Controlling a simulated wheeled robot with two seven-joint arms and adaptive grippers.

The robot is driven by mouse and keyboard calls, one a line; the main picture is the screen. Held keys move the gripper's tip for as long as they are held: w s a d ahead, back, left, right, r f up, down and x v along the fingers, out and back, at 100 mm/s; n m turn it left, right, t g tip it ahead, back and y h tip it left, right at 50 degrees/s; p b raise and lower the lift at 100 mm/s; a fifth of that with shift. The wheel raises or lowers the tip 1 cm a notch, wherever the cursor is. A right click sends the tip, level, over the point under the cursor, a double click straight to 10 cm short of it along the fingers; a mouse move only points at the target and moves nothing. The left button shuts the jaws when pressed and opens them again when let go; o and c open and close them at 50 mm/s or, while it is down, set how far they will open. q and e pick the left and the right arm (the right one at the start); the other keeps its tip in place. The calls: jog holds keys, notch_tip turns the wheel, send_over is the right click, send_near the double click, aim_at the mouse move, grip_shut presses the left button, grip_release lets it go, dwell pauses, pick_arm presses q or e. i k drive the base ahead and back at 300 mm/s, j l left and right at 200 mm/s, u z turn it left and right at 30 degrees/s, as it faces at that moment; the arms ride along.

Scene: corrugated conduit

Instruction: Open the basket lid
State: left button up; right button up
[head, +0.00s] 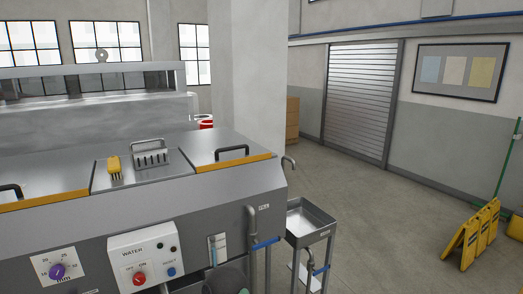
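A grey metal machine carries two flat lids with orange front edges. The right lid (207,143) lies flat and shut, with a black bar handle (231,152) near its front. The left lid (62,168) also lies flat, with a dark handle (10,189), and is cut off by the picture edge. I cannot tell from this view which is the basket lid. Between them, a metal piece with slots and a handle (151,156) and a small yellow object (114,166) sit on the middle panel (128,177). Neither of my grippers shows.
The machine's front has a WATER control box (145,257) and a purple dial (57,271). A pillar (247,80) rises behind. Yellow floor signs (470,237) stand right; floor between is clear.

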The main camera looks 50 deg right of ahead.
aim_at(208, 156)
jog(key=z, duration=1.3)
jog(key=u, duration=0.35)
jog(key=i+l+u, duration=0.15)
jog(key=l+u, duration=0.7)
jog(key=i+l+u, duration=0.1)
jog(key=l+u, duration=0.3)
